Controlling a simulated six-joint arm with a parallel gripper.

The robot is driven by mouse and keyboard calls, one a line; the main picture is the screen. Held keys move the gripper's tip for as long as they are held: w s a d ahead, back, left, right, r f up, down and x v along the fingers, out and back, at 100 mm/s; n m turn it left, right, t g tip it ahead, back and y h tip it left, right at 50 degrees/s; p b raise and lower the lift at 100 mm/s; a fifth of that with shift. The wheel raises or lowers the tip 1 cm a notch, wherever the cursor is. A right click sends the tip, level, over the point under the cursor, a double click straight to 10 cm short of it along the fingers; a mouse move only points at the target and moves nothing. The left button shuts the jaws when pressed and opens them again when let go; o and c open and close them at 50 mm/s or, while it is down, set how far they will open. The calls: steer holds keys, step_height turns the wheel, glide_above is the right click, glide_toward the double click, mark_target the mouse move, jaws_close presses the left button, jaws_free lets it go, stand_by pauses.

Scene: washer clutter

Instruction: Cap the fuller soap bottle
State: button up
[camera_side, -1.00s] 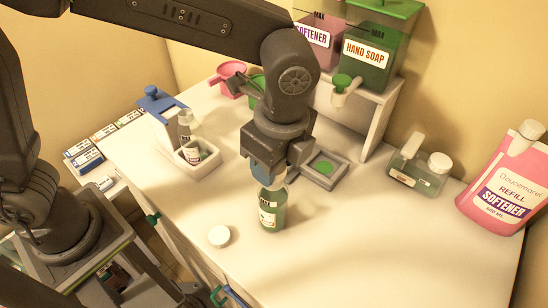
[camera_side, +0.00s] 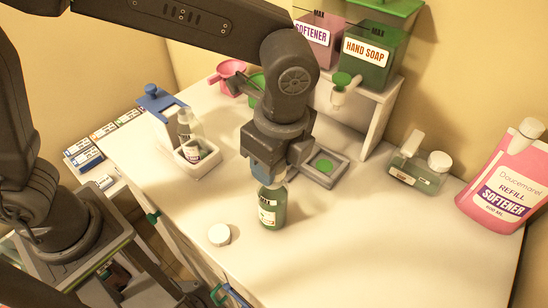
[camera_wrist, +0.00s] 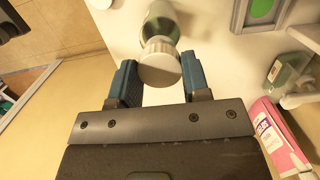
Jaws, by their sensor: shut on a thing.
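A soap bottle (camera_side: 271,208) with green liquid and a white label stands upright on the white counter, directly under my gripper (camera_side: 272,176). In the wrist view my gripper (camera_wrist: 160,78) is shut on a white cap (camera_wrist: 160,62), with a blue finger on each side. The cap is at the neck of the bottle (camera_wrist: 163,18); I cannot tell whether it is seated. A loose white cap (camera_side: 219,235) lies on the counter, left of the green bottle.
A grey square tray with a green disc (camera_side: 325,167) lies behind my gripper. Soap dispensers (camera_side: 370,60) stand on a raised shelf at the back. The front right counter is clear.

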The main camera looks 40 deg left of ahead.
steer(key=shift+f, duration=0.8)
stand_by(1.1)
steer(key=o, duration=1.4)
steer(key=shift+c, duration=0.2)
steer(key=shift+r, duration=3.5)
